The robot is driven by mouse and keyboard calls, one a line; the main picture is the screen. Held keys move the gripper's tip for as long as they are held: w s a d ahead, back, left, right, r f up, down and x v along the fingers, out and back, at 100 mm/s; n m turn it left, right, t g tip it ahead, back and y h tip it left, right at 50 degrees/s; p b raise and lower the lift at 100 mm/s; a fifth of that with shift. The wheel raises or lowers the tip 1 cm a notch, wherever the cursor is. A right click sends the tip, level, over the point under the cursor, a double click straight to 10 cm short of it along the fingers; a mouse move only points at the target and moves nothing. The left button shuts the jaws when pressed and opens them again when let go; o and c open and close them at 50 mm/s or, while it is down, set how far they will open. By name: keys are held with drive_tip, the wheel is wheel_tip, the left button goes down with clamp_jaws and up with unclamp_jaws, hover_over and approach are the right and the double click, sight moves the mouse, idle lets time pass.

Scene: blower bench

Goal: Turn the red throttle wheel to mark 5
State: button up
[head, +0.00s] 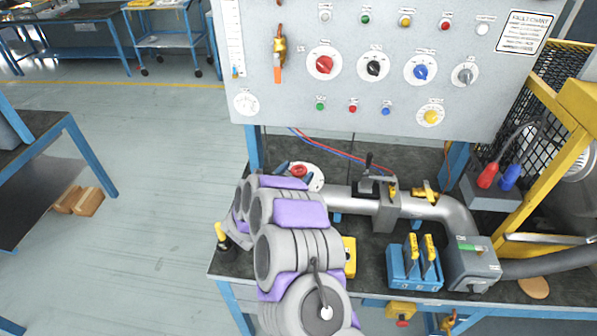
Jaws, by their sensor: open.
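A red wheel (299,170) sits on a round white dial plate (316,178) at the back left of the bench, by the left end of the grey pipe. The marks on this plate are too small to read and partly covered. My gripper (296,175) is at the wheel, open, with dark fingertips showing to either side of the red part. My own arm links hide most of the gripper. I cannot tell whether the fingers touch the wheel. Another red knob (325,64) is on the upright panel, on its own white dial.
The panel (290,100) rises behind the bench with several knobs. A grey pipe (340,198) with a black-handled valve runs right of the wheel. A blue holder (414,272) stands at the front. A yellow frame (550,170) is at right.

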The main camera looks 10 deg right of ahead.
drive_tip(key=shift+x, duration=0.95)
drive_tip(key=c, duration=1)
drive_tip(key=shift+o, duration=0.2)
drive_tip(key=shift+r, duration=0.1)
drive_tip(key=shift+n+t+y, duration=0.3)
